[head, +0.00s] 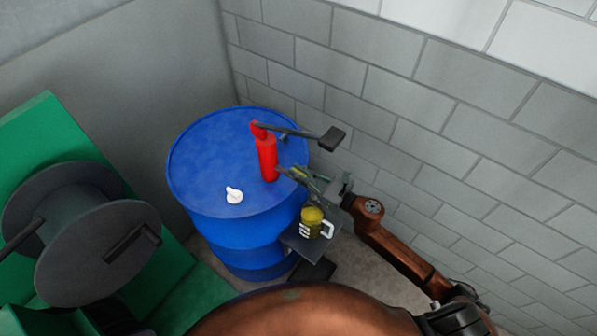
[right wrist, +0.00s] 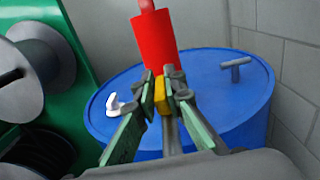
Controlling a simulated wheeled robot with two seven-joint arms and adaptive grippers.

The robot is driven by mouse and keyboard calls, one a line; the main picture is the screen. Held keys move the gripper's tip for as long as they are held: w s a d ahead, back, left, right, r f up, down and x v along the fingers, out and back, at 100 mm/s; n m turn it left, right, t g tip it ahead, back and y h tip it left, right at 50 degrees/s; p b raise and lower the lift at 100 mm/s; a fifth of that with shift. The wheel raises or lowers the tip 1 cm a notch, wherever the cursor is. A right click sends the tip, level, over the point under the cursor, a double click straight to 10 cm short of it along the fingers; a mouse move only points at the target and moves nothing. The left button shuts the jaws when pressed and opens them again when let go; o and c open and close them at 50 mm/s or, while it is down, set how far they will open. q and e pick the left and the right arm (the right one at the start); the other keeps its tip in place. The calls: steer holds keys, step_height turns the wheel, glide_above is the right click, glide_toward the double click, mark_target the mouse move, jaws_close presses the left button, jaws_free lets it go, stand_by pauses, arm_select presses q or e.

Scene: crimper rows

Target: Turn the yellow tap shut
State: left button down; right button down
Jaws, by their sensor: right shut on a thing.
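The yellow tap (right wrist: 160,94) shows as a small yellow piece between my right gripper's fingertips (right wrist: 162,90) in the right wrist view. In the head view, a bit of the tap (head: 299,173) shows at the fingers, beside a red upright cylinder (head: 267,158) on a blue drum (head: 215,150). My right gripper (head: 295,176) reaches in from the right and is shut on the tap. The fingers hide most of the tap, so its turned position cannot be told. My left gripper is not in view.
A dark crank handle (head: 331,138) sticks out from the red cylinder's top. A white fitting (head: 234,195) sits on the drum lid. A yellow item with a pale handle (head: 312,221) is on a dark ledge (head: 297,241). A block wall stands right; a grey reel (head: 98,235) stands left.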

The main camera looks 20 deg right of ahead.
steer(key=shift+m, duration=0.3)
steer(key=m+t+h+p, duration=0.1)
steer(key=h, duration=0.1)
steer(key=m+t+h+p, duration=0.2)
steer(key=h, duration=0.1)
steer(key=shift+r, duration=0.2)
steer(key=m+h+p, duration=0.1)
steer(key=m+h, duration=0.1)
steer(key=h, duration=0.1)
steer(key=m+h, duration=0.2)
steer(key=h, duration=0.1)
steer(key=shift+t+p, duration=0.35)
steer(key=shift+t, duration=0.05)
steer(key=m+h, duration=0.2)
steer(key=h, duration=0.2)
steer(key=shift+a+f+m+p, duration=0.1)
steer(key=shift+m+p, duration=0.2)
steer(key=shift+m+g+h, duration=1.1)
steer(key=shift+m+h, duration=0.4)
steer(key=shift+h, duration=0.7)
steer(key=shift+f+h, duration=0.1)
steer(key=shift+h, duration=0.2)
steer(key=c, duration=2)
jaws_free()
